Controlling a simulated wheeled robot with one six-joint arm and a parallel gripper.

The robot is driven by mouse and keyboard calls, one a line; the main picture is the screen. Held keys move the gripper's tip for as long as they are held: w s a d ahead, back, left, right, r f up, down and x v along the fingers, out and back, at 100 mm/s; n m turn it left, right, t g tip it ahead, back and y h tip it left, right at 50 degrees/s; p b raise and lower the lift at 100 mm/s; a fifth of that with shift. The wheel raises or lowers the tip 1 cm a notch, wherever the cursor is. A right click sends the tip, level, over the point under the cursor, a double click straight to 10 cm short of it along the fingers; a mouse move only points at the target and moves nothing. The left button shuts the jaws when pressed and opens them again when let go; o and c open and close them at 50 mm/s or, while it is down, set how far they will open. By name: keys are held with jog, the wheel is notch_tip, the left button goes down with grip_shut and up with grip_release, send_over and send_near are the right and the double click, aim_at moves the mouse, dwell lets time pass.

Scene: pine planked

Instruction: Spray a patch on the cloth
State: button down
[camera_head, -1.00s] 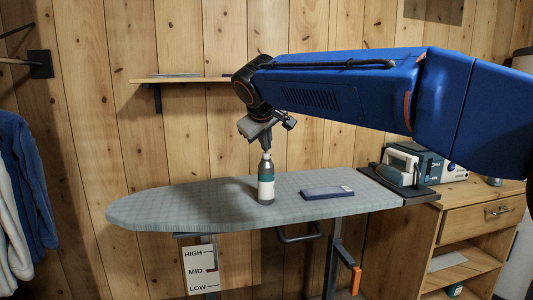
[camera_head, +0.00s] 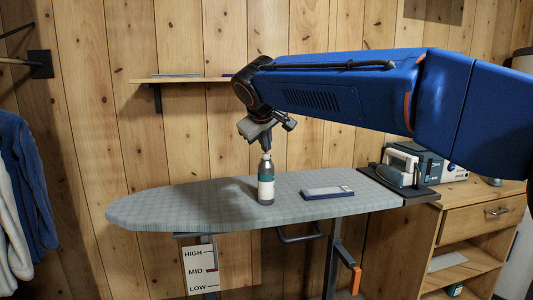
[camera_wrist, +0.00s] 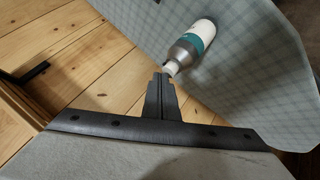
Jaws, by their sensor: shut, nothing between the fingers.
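A grey bottle with a teal and white label and a pale top (camera_head: 266,180) stands upright on the ironing board (camera_head: 165,207). The bottle also shows in the wrist view (camera_wrist: 190,46). My gripper (camera_head: 266,148) points down just above the bottle's top, its fingers closed together with nothing between them. In the wrist view the fingertips (camera_wrist: 162,80) are right by the bottle's top; I cannot tell whether they touch it. A flat folded cloth (camera_head: 327,192) lies on the board to the right of the bottle. It has a pale grey upper face and a dark blue edge.
An iron on a dark rest (camera_head: 403,170) is at the board's right end, with a boxy device (camera_head: 440,165) behind it on the wooden cabinet (camera_head: 480,211). A wall shelf (camera_head: 185,80) is behind. Clothes (camera_head: 22,190) hang at left. The board's left part is clear.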

aim_at(266, 160)
jog(key=shift+f, duration=0.35)
jog(key=shift+r, duration=0.4)
dwell(0.3)
notch_tip(266, 160, up, 6)
dwell(0.7)
dwell(0.5)
